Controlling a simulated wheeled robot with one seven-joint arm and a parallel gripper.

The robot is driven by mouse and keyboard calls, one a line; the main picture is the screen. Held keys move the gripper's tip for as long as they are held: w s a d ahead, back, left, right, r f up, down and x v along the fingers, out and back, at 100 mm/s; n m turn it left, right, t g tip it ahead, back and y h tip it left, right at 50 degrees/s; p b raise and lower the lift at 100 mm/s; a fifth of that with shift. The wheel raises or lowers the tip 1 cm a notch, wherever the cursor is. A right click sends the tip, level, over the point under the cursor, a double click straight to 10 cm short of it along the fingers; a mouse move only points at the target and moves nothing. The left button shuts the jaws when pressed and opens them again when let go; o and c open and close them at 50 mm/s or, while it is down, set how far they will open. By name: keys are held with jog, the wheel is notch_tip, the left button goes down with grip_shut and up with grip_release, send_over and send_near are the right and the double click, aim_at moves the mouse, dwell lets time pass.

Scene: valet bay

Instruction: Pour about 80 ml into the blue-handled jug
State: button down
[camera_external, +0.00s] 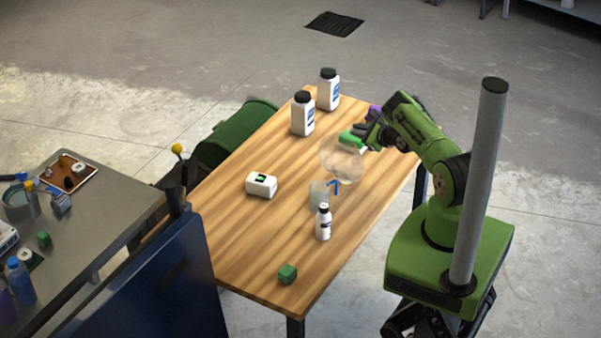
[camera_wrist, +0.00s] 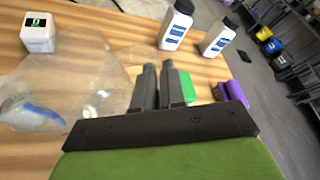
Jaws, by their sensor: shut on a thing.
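The blue-handled jug (camera_external: 317,196) is small and clear and stands upright on the wooden table, its blue handle to the right. In the wrist view its blue handle (camera_wrist: 38,116) shows at the left edge. My gripper (camera_external: 364,133) is above the table's right side, its fingers (camera_wrist: 161,72) close together and shut on a larger clear vessel (camera_external: 341,162). This vessel also shows left of the fingers in the wrist view (camera_wrist: 98,68). It looks tilted, over or beside the blue-handled jug; I cannot tell its exact height. The gripped part is hidden. I see no clear liquid level or stream.
A white bottle with a black cap (camera_external: 323,223) stands close in front of the blue-handled jug. A white box with a green display (camera_external: 262,185) is to its left. Two white bottles (camera_external: 302,119) stand at the far end.

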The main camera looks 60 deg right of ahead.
jog(key=d+f+m+y+b, duration=0.2)
jog(key=d+f+m+b, duration=0.3)
jog(key=b, duration=1.5)
jog(key=shift+d+f+y, duration=0.4)
jog(key=shift+d+f, duration=0.3)
jog(key=shift+d, duration=0.4)
